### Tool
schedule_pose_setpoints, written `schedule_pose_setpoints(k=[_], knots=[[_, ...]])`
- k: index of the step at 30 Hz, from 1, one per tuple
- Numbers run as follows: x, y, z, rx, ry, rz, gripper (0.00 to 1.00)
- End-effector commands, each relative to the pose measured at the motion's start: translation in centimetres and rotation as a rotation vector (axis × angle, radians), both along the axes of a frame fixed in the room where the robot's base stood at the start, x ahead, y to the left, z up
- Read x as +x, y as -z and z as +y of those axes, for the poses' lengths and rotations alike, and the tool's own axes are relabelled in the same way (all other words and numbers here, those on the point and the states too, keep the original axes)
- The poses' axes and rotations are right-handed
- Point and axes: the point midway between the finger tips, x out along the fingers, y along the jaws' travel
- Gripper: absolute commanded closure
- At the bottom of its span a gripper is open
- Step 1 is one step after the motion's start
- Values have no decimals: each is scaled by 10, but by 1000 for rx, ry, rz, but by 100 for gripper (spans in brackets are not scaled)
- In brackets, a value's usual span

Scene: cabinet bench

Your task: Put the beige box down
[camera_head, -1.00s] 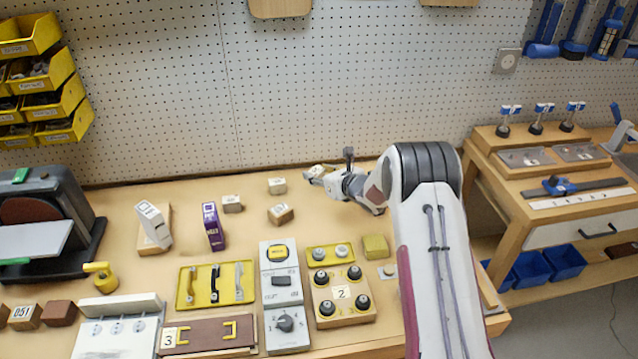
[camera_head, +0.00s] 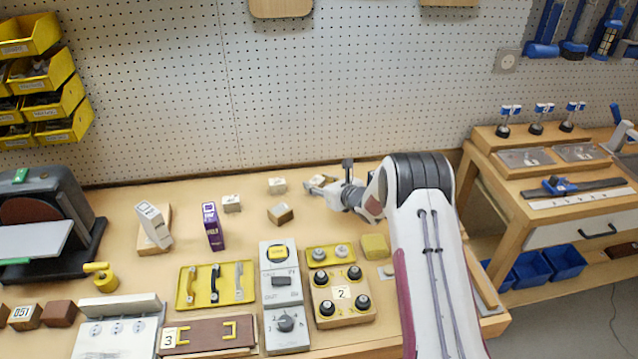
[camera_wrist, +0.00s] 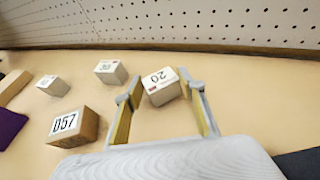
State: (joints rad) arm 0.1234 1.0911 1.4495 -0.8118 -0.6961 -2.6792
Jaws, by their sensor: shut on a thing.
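The beige box (camera_wrist: 162,92), with a white top marked 20, sits between the two fingers of my gripper (camera_wrist: 165,98) in the wrist view. My gripper is shut on it. In the head view my gripper (camera_head: 322,183) is at the back of the bench, and the box is small and partly hidden by the fingers. The box is at or just above the bench top; I cannot tell whether it touches.
The pegboard wall (camera_head: 330,90) rises behind. A purple box (camera_head: 213,227) and control panels (camera_head: 281,280) lie further left and in front.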

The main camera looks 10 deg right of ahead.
Motion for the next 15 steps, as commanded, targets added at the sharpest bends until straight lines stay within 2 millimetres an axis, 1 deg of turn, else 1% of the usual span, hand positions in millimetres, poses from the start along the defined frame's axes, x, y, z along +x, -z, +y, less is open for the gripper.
schedule_pose_setpoints(k=[8, 9, 10, 11, 15], knots=[[0, 3, 0, 1, 0, 0, 87], [0, 3, 0, 1, 0, 0, 53], [0, 3, 0, 0, 0, 1, 45], [0, 3, 0, 1, 0, 0, 43], [0, 3, 0, 0, 0, 1, 43]])
